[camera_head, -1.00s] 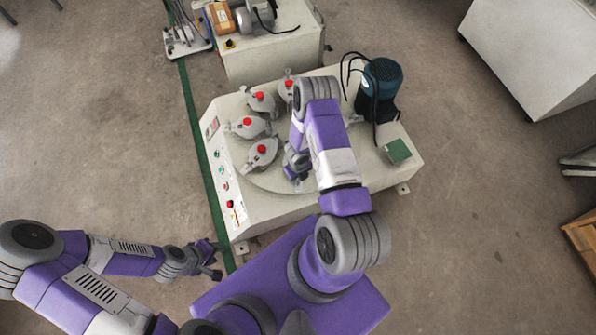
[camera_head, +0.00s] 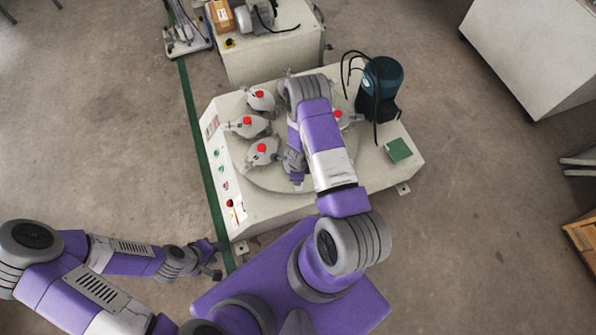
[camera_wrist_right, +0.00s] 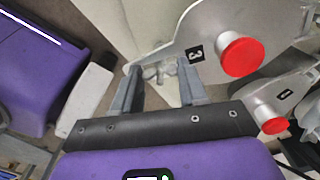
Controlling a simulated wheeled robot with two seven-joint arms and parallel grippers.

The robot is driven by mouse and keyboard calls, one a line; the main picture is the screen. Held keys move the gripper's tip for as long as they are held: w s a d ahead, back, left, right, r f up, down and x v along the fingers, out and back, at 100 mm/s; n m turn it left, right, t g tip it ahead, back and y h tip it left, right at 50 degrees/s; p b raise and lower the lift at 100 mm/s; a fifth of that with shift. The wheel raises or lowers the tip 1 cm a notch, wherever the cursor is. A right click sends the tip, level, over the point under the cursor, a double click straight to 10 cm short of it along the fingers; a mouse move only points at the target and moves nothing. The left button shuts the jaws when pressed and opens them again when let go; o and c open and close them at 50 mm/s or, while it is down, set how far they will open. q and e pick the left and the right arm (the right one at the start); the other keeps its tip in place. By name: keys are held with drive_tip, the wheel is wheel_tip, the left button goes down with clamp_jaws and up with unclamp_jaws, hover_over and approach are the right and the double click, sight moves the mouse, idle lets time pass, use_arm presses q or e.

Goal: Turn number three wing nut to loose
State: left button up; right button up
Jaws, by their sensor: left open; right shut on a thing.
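In the right wrist view, a grey metal holder with a black "3" label (camera_wrist_right: 195,54) and a red knob (camera_wrist_right: 242,57) fills the upper right. The number three wing nut (camera_wrist_right: 158,72) is a small silver piece at its narrow end, between the fingers of my right gripper (camera_wrist_right: 158,68), which is shut on it. In the head view my right gripper (camera_head: 297,178) is low over the round plate (camera_head: 265,178), mostly hidden by its arm. My left gripper (camera_head: 216,262) is open and empty, off the machine's lower left corner.
Several similar red-knobbed holders (camera_head: 247,124) stand around the plate; a second one (camera_wrist_right: 275,125) is close beside the right gripper. A dark motor (camera_head: 381,85) with black cables, a green block (camera_head: 397,151) and a button panel (camera_head: 222,170) border the machine top.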

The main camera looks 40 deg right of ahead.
drive_tip(key=shift+n, duration=0.9)
drive_tip(key=o, duration=1.1)
drive_tip(key=shift+c, duration=0.2)
drive_tip(key=shift+r+p, duration=1.4)
drive_tip(key=shift+r, duration=2.4)
